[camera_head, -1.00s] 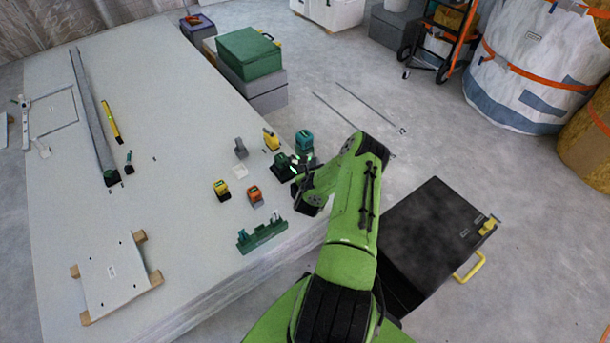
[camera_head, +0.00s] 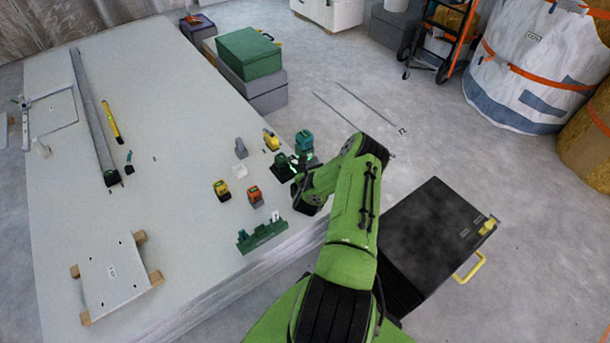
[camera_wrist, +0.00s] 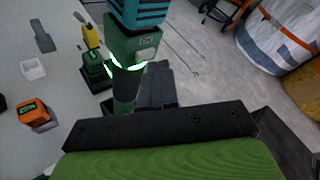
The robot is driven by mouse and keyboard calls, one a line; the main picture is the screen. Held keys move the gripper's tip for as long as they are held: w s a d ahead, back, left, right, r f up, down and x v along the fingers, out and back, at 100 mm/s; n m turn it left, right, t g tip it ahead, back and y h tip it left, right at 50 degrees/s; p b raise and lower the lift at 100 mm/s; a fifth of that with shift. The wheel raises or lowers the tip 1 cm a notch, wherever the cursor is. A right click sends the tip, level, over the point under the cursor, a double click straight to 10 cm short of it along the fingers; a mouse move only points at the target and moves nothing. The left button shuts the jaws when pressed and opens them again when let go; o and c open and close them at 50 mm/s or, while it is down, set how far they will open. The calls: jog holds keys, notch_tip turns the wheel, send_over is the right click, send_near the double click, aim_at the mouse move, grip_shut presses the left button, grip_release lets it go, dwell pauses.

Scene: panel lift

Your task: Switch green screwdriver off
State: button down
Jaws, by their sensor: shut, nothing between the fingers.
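The green screwdriver (camera_wrist: 124,48) stands upright close in front of my gripper in the wrist view. It has a dark green body, a lit green ring, a pale grey button facing right and a teal block on top. In the head view its teal top (camera_head: 304,141) shows just beyond the arm's end; its lower part is partly hidden. My gripper (camera_wrist: 155,86) is shut and empty, just right of and below the screwdriver's body. I cannot tell whether the fingers touch it.
A dark green device (camera_wrist: 95,68) with a lit green band stands left of the screwdriver, a yellow tool (camera_wrist: 90,36) by it. An orange device (camera_head: 254,195), a yellow device (camera_head: 221,189) and a green rack (camera_head: 262,236) stand on the pale table (camera_head: 185,140). A black case (camera_head: 430,235) is at the right.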

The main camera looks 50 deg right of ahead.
jog(key=shift+w, duration=0.2)
jog(key=shift+w+d, duration=0.1)
dwell(0.4)
jog(key=shift+s, duration=0.55)
jog(key=s+a+b, duration=0.1)
jog(key=s+b, duration=0.2)
jog(key=s, duration=0.2)
jog(key=shift+s+a, duration=0.3)
jog(key=shift+s, duration=0.1)
